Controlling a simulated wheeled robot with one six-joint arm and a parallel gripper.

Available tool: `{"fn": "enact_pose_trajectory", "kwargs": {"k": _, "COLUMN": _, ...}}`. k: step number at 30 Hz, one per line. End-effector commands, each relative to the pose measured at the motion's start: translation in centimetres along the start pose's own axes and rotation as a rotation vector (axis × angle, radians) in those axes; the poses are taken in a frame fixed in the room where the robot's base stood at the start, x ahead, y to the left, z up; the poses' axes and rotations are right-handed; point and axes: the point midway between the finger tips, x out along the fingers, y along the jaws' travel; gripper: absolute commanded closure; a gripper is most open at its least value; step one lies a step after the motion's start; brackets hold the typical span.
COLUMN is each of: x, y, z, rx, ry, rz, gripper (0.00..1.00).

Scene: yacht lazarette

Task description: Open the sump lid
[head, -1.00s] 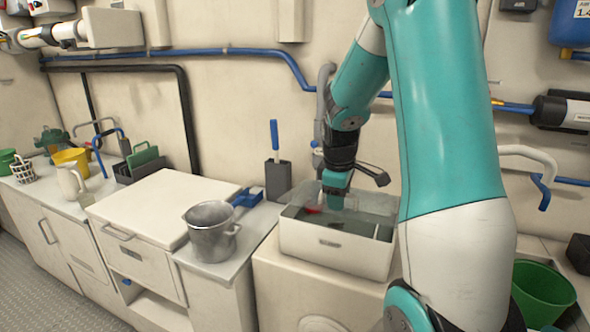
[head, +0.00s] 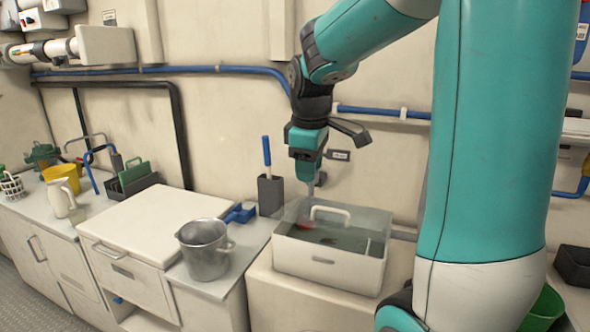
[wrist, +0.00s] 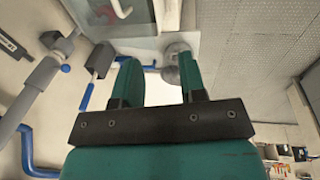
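The sump is a pale box (head: 329,262) on a white counter. Its clear lid (head: 362,217) appears to lie over the top, with a white bar handle (head: 330,211); something red and dark contents show through it. The handle also shows at the top edge of the wrist view (wrist: 122,8). My gripper (head: 311,186) hangs fingers down above the back left of the lid, apart from the handle as far as I can tell. In the wrist view its two green fingers (wrist: 157,62) stand apart with nothing between them.
A metal pot (head: 204,252) stands on the counter to the left, near a blue-handled item (head: 240,213). A grey holder (head: 270,195) with a blue handle stands close behind the box's left side. A blue pipe (head: 200,69) runs along the wall behind.

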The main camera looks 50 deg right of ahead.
Motion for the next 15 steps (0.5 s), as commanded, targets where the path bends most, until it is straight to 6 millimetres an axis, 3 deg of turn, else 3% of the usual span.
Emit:
{"fn": "enact_pose_trajectory", "kwargs": {"k": 6, "x": -0.2, "y": -2.7, "z": -1.4, "rx": -0.019, "ry": 0.032, "rz": -0.025, "gripper": 0.62}}
{"fn": "enact_pose_trajectory", "kwargs": {"k": 15, "x": -0.2, "y": -3.5, "z": -1.8, "rx": -0.021, "ry": 0.042, "rz": -0.033, "gripper": 0.62}}
